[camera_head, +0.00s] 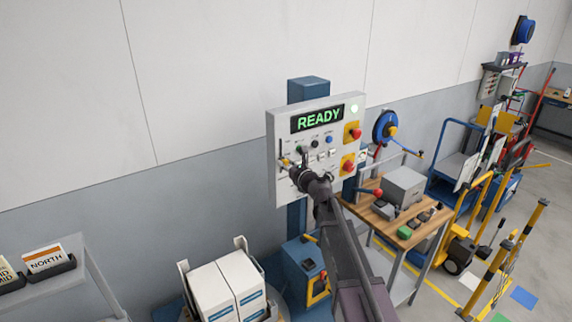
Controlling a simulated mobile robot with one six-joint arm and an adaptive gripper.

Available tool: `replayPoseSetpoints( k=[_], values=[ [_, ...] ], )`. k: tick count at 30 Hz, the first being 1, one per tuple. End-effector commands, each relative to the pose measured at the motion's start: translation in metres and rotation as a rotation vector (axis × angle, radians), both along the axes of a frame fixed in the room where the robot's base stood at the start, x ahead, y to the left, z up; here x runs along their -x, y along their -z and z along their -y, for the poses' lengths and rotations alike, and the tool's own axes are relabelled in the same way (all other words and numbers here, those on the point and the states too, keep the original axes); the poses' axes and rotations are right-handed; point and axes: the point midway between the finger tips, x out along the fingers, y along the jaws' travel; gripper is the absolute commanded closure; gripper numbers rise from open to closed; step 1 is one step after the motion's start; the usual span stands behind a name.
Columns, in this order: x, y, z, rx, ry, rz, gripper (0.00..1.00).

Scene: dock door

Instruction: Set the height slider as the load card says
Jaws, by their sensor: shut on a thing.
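The control panel (320,104) is a white box on a blue post, with a screen (317,118) reading READY in green. The height slider (280,147) is a dark vertical slot at the panel's left edge, with a small yellowish knob (284,162) low on it. My gripper (291,165) is at the knob and shut on it; the fingers are small and partly hide it. The slider's scale is too small to read. I cannot make out a load card with a height; an orange-topped card (45,259) reading NORTH stands in a dark holder at the left.
Red knobs on yellow plates (352,131) sit on the panel's right side. White boxes (228,287) stand below the panel. A wooden bench (418,234) with a grey box (403,186) is at the right. Carts and yellow posts crowd the floor farther right.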

Motion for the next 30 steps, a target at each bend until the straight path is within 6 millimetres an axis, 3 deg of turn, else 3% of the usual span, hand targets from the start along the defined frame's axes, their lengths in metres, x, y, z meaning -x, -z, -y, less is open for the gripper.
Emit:
replayPoseSetpoints(
  k=[4, 15, 16, 19, 30],
  values=[
    [-0.0006, -0.0117, -0.0003, 0.000, 0.000, 0.000, 1.00],
    [-0.0006, -0.0113, -0.0004, 0.000, 0.000, 0.000, 1.00],
    [-0.0006, -0.0113, -0.0003, 0.000, 0.000, 0.000, 0.60],
    [-0.0005, -0.0113, -0.0004, 0.000, 0.000, 0.000, 0.30],
    [0.0000, -0.0113, 0.0000, 0.000, 0.000, 0.000, 0.29]
  ],
)
